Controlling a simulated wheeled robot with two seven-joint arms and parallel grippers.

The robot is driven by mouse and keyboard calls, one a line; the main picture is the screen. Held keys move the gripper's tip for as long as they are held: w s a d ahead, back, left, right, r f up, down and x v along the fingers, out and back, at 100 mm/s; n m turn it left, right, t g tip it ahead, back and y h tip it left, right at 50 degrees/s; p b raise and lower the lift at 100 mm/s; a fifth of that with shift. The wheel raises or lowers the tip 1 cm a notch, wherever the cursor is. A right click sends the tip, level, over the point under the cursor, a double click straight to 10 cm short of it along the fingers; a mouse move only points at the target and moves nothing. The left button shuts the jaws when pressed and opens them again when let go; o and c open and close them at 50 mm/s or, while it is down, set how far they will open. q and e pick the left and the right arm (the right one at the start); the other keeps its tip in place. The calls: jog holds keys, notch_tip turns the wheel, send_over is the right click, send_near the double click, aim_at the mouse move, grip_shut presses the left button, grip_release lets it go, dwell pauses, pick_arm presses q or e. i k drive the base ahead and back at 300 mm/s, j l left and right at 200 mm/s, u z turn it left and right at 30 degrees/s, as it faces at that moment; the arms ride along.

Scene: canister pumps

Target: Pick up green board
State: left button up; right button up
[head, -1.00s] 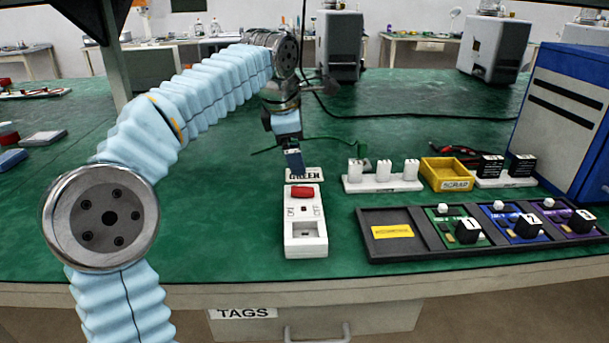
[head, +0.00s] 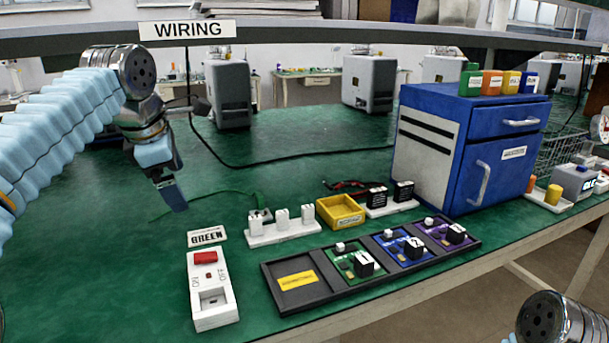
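The green board (head: 346,265) lies in the second compartment of a black tray (head: 290,308) on the green table, with a white knob and a black block marked 1 on it. A blue board (head: 398,247) and a purple board (head: 447,233) sit in the compartments to its right.
Behind the tray are a white block rack (head: 285,233) and a yellow bin (head: 341,211). A blue cabinet (head: 480,145) stands at the right back.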

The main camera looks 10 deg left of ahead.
aim_at(355, 265)
jog(key=k, duration=1.5)
